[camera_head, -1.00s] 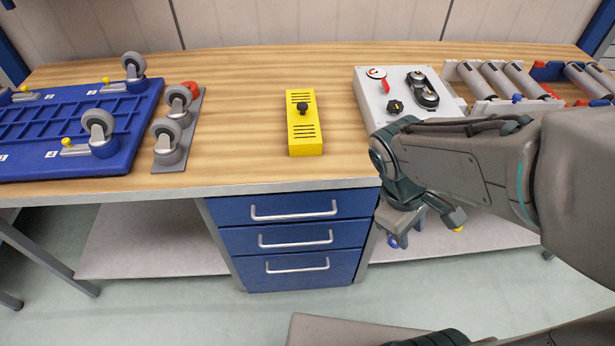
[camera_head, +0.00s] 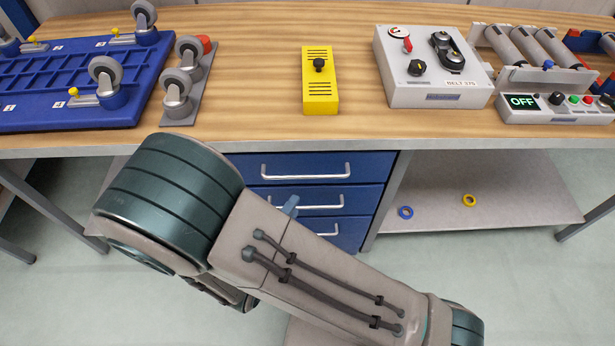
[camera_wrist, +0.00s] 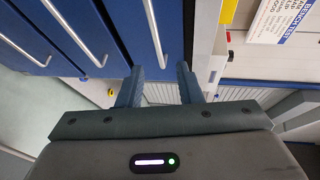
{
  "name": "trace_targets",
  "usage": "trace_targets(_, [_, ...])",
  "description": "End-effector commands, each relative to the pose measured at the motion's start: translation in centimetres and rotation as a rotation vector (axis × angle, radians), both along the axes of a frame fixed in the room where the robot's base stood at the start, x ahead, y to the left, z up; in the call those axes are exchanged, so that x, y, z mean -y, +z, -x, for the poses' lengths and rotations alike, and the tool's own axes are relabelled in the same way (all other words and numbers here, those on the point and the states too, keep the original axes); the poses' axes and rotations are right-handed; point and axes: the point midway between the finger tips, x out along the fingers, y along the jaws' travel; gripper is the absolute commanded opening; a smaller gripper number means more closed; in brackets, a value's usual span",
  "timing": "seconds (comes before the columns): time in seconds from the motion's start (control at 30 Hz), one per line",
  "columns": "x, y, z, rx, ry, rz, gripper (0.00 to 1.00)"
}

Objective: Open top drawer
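The top drawer (camera_head: 272,165) is the uppermost of three blue drawers under the bench and looks shut. Its silver bar handle (camera_head: 305,172) shows clearly in the head view. In the wrist view the picture is turned sideways, and the top drawer's handle (camera_wrist: 154,32) runs down toward the space between my fingers. My gripper (camera_wrist: 159,72) is open and empty, its two blue-grey fingers apart in front of that handle's near end. I cannot tell the exact depth gap. In the head view my arm hides most of my gripper.
The middle drawer handle (camera_head: 325,203) and bottom drawer handle (camera_head: 325,230) are partly behind my arm. The wooden bench top (camera_head: 255,75) overhangs the drawers and holds a yellow box (camera_head: 320,85) and a grey control box (camera_head: 435,75). Blue (camera_head: 405,212) and yellow (camera_head: 469,200) rings lie on the lower shelf.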

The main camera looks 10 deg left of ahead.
Motion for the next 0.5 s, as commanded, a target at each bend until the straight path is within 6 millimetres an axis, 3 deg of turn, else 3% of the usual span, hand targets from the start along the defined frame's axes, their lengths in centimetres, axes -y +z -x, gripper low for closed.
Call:
trace_targets(0.1, [-1.0, -0.8, 0.5, 0.001, 0.068, 0.06, 0.32])
trace_targets(0.23, [-0.9, -1.1, -0.4, 0.001, 0.079, 0.074, 0.32])
trace_targets(0.5, [0.0, -2.0, -5.6, 0.001, 0.073, 0.071, 0.32])
